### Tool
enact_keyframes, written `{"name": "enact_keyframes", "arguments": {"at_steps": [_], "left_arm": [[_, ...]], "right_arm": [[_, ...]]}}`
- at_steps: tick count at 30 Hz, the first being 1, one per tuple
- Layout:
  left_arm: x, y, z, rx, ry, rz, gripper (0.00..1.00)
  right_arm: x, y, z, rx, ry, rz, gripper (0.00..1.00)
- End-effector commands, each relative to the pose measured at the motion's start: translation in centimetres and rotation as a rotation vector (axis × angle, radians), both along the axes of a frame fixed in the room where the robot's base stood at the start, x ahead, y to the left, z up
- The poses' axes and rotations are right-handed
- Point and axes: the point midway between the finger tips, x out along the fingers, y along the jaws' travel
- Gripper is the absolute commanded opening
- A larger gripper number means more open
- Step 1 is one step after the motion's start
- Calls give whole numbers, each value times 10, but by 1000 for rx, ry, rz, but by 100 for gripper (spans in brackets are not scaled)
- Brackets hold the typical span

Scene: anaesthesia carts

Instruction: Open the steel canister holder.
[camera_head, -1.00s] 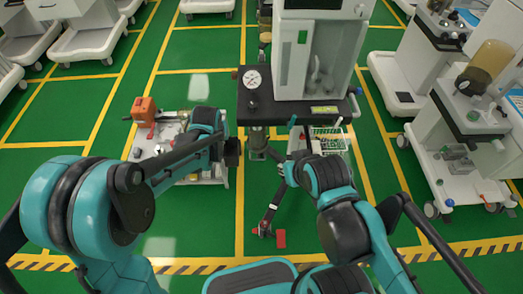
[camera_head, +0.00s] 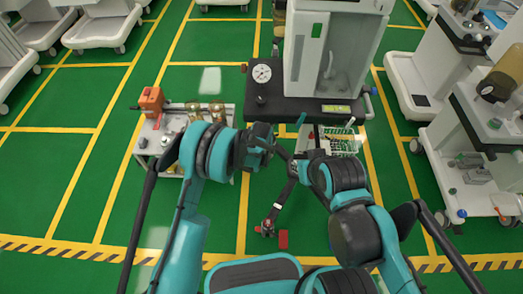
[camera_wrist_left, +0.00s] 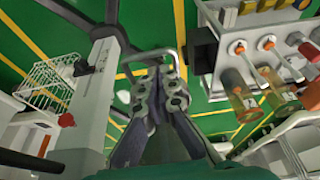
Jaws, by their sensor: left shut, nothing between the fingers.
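The steel canister holder is not clear in the head view, where my left arm covers the area under the cart's black top. In the left wrist view a thin steel loop (camera_wrist_left: 148,54) stands around the far end of my left gripper. It may be part of the holder; I cannot tell whether it touches the fingers. My left gripper (camera_wrist_left: 160,84) has its fingers together with nothing between them. In the head view it lies under the cart's front edge (camera_head: 268,143).
The anaesthesia cart (camera_head: 300,104) stands ahead, with a gauge (camera_head: 262,73) and a wire basket (camera_head: 342,140). A low cart (camera_head: 145,143) with an orange device (camera_head: 151,101) stands left. More carts stand right. Green floor is open in front.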

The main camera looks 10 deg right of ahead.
Motion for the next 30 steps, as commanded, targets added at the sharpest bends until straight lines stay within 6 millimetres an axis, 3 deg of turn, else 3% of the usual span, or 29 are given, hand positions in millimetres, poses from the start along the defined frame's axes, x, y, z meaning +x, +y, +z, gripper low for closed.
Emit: {"name": "enact_keyframes", "arguments": {"at_steps": [3, 7, 30], "left_arm": [[6, -1, -17, 0, 0, 0, 0], [9, -2, -24, 0, 0, 0, 0], [3, 0, -25, 0, 0, -1, 0]], "right_arm": [[0, 0, -9, 0, 0, 0, 22], [0, 0, -11, 0, 0, 0, 22], [0, 0, -11, 0, 0, 0, 22]]}}
